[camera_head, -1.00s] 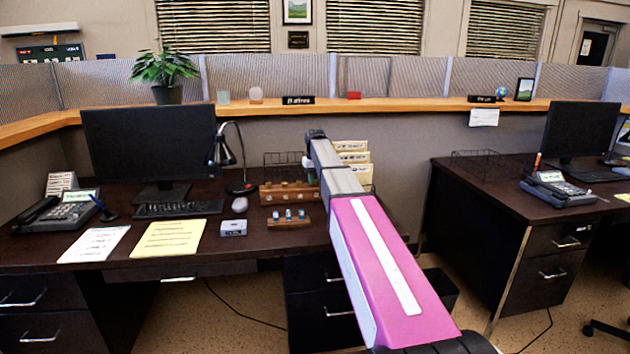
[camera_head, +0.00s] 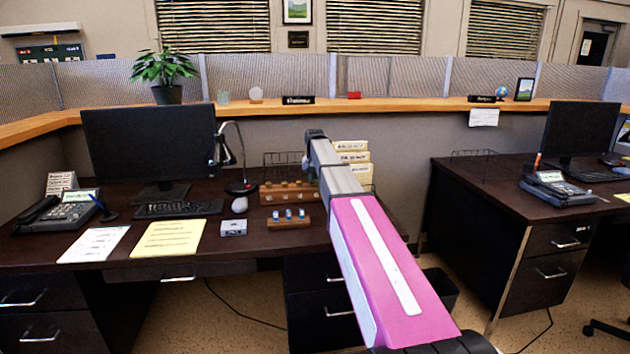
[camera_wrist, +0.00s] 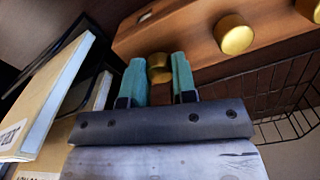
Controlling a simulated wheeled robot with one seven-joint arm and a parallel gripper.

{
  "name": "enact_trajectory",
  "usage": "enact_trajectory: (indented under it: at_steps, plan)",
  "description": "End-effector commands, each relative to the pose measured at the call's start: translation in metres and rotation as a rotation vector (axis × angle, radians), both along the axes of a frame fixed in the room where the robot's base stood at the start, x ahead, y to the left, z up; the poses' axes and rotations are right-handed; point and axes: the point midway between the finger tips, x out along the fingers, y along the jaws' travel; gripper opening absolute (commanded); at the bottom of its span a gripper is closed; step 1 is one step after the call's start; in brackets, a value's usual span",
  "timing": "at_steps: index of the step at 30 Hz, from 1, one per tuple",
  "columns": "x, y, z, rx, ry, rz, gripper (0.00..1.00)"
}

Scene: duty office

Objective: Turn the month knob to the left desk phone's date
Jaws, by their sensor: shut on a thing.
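A wooden block with several round brass knobs (camera_head: 268,196) stands at the back of the left desk, and it fills the top of the wrist view (camera_wrist: 200,40). My gripper (camera_wrist: 160,76) has its two teal fingers closed around one brass knob (camera_wrist: 159,62), at the block's end near the file folders. I cannot read which knob this is. Its pointer and any markings are hidden. The left desk phone (camera_head: 68,212) sits at the desk's left end with a lit pale green screen (camera_head: 80,196); its date is too small to read.
A smaller wooden block with blue-topped pieces (camera_head: 288,222) stands in front of the knob block. File folders (camera_head: 352,158) stand right of my gripper, and a black wire basket (camera_wrist: 285,95) is close by. A lamp (camera_head: 240,186) and monitor (camera_head: 148,143) are to the left.

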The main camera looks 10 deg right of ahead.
Motion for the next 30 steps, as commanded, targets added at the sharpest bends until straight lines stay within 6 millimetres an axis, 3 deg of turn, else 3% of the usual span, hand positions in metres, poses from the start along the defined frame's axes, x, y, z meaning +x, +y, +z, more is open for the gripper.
enact_trajectory:
  at_steps: [18, 19, 21, 30]
  plan:
    - [0.0001, 0.0, 0.0003, 0.0, 0.0, -0.054, 0.02]
    - [0.0001, 0.0, 0.0003, 0.0, 0.0, -0.054, 0.32]
    - [0.0001, 0.0, 0.0003, 0.0, 0.0, -0.053, 0.52]
    - [0.0001, 0.0, 0.0014, 0.0, 0.0, -0.053, 0.52]
